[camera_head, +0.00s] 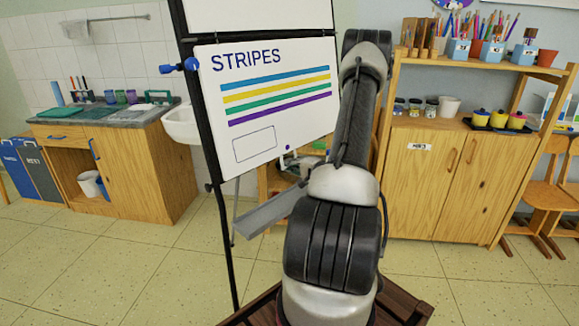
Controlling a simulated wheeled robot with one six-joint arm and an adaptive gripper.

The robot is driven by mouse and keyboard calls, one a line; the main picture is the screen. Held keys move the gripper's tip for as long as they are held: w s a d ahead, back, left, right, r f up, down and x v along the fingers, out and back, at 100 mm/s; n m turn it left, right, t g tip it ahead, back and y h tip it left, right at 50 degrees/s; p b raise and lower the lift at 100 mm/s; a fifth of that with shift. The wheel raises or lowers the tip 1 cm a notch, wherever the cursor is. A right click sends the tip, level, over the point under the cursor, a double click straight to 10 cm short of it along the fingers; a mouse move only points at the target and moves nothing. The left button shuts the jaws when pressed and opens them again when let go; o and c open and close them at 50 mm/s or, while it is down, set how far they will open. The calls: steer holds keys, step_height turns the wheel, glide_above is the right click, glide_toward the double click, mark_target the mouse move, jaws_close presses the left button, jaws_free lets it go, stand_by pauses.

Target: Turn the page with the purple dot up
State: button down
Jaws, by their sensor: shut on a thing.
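The flip-chart page (270,127) reads STRIPES, with blue, yellow, green and purple stripes and an empty drawn box at its lower left. A small purple dot (287,148) sits near its lower edge, right of the box. The page hangs down facing me. My arm rises in front of the page's right edge and bends at the top. My gripper (287,160) shows small and partly hidden at the page's lower edge, just below the dot. It is shut on that edge; its fingertips are hard to make out.
The black easel frame (215,170) stands left of the page, with a blue clamp knob (180,67) and a grey tray (270,213) below. A wooden cabinet (440,165) with pots and pencils stands right. A sink counter (115,165) stands left. Tiled floor (120,255) between is open.

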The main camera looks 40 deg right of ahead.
steer(key=a+r+v, duration=0.1)
steer(key=v, duration=0.8)
steer(key=shift+d, duration=0.5)
steer(key=shift+s, duration=0.15)
steer(key=s+r, duration=0.4)
steer(key=s, duration=0.4)
steer(key=shift+d+r, duration=0.3)
steer(key=shift+d, duration=0.1)
steer(key=shift+s, duration=0.1)
steer(key=s+r, duration=0.6)
steer(key=s, duration=0.1)
steer(key=shift+d, duration=0.25)
stand_by(0.5)
